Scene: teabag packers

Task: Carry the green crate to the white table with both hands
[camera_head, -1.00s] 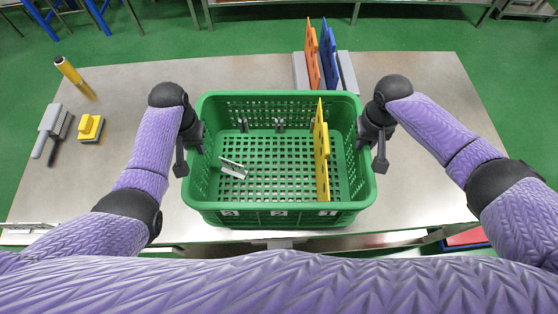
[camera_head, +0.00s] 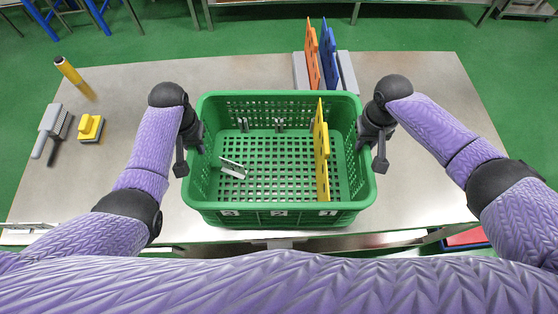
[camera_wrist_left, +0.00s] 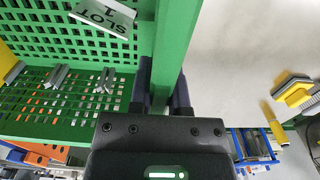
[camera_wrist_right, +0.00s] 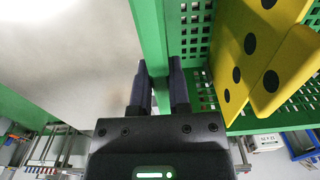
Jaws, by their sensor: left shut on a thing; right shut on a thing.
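The green crate (camera_head: 275,212) is at the middle front of the grey metal table (camera_head: 420,120) in the head view. I cannot tell whether it touches the table. A yellow dotted plate (camera_head: 321,150) stands upright in its right part. A small white slot label (camera_head: 233,169) shows inside at the left. My left gripper (camera_head: 194,140) is shut on the crate's left rim; in the left wrist view its fingers (camera_wrist_left: 160,90) straddle the green wall. My right gripper (camera_head: 364,135) is shut on the right rim; its fingers (camera_wrist_right: 158,85) straddle that wall in the right wrist view.
An orange plate (camera_head: 312,55) and a blue plate (camera_head: 328,55) stand in a grey holder (camera_head: 347,72) behind the crate. A yellow-handled tool (camera_head: 68,70), a grey-handled tool (camera_head: 48,125) and a yellow block (camera_head: 90,127) lie at the left. Green floor surrounds the table.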

